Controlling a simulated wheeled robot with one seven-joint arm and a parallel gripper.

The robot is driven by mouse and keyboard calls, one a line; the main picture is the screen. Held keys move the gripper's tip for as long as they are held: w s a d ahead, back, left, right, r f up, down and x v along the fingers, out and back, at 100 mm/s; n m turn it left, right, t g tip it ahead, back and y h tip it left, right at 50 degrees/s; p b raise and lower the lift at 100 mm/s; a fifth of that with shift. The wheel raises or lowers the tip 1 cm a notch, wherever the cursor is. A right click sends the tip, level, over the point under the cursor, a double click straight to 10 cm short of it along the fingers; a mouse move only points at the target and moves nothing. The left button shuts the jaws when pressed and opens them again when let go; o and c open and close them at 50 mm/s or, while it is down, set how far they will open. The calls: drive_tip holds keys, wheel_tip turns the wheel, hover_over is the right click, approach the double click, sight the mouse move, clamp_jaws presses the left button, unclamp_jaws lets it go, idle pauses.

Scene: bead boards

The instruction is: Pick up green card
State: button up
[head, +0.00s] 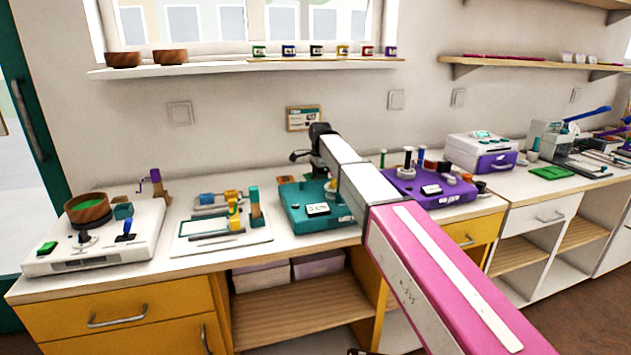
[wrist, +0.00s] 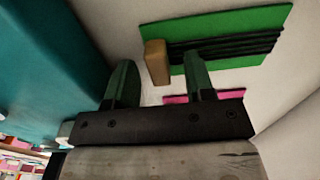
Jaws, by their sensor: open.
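My gripper (wrist: 160,62) is open in the wrist view, its two dark green fingers apart with nothing visibly held between them. Beyond the fingers is a flat green panel (wrist: 268,22) crossed by several dark bars. I cannot tell whether this panel is the green card. A tan block (wrist: 157,64) sits at the panel's left edge, seen between the fingertips. A pink strip (wrist: 178,99) shows behind the right finger. In the head view my arm reaches to the teal machine (head: 297,203), and the fingers cannot be made out.
A teal surface (wrist: 45,50) fills the wrist view's left side. On the counter stand a white bead station (head: 130,250), a white tool board (head: 185,243), a purple machine (head: 410,188) and a green mat (head: 551,173). A framed sign (head: 303,118) hangs on the wall behind.

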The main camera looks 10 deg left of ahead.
clamp_jaws()
drive_tip(key=shift+r, duration=0.1)
